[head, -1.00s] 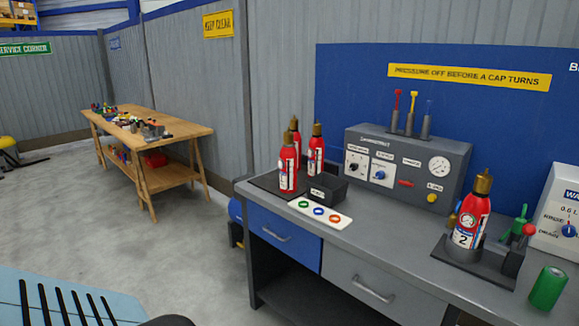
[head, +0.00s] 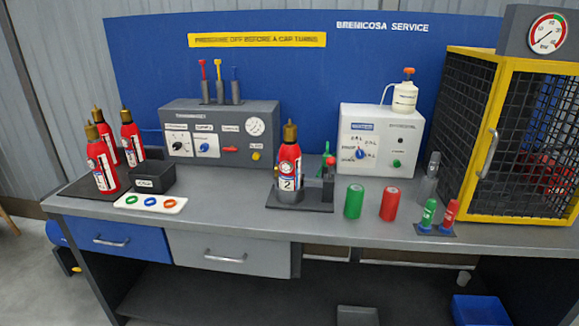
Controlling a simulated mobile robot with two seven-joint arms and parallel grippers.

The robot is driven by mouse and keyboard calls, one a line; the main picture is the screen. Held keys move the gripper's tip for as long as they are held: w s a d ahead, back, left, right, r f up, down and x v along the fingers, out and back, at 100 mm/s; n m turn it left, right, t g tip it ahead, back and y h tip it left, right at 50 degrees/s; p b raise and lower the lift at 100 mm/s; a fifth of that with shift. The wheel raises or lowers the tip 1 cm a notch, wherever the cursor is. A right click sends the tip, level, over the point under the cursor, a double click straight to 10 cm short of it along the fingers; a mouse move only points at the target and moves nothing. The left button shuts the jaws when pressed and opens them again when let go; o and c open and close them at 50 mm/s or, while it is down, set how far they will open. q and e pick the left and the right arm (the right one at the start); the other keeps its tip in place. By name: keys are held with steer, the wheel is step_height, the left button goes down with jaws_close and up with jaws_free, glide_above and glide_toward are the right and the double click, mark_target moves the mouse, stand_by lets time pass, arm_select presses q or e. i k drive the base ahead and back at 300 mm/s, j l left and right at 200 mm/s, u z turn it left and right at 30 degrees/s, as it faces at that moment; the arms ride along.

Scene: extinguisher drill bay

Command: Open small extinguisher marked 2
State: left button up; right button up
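The small red extinguisher marked 2 (head: 289,166) stands upright in a dark holder (head: 300,206) near the middle of the grey bench. It has a white label with a 2 and a brass-coloured cap (head: 290,132) on top. A small clamp-like fixture with a green part and a red knob (head: 330,161) stands on the holder's right side. Neither of my grippers shows in the head view.
Several other red extinguishers (head: 101,165) stand on a dark mat at the bench's left. A grey control box (head: 221,133), a white box (head: 381,142), green (head: 353,202) and red (head: 389,204) cylinders and a yellow-framed mesh cage (head: 495,140) occupy the bench. The front strip is mostly clear.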

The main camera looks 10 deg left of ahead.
mark_target(290, 156)
steer(key=z, duration=0.3)
steer(key=i+j+z, duration=0.1)
steer(key=j+z, duration=0.8)
steer(key=j, duration=0.75)
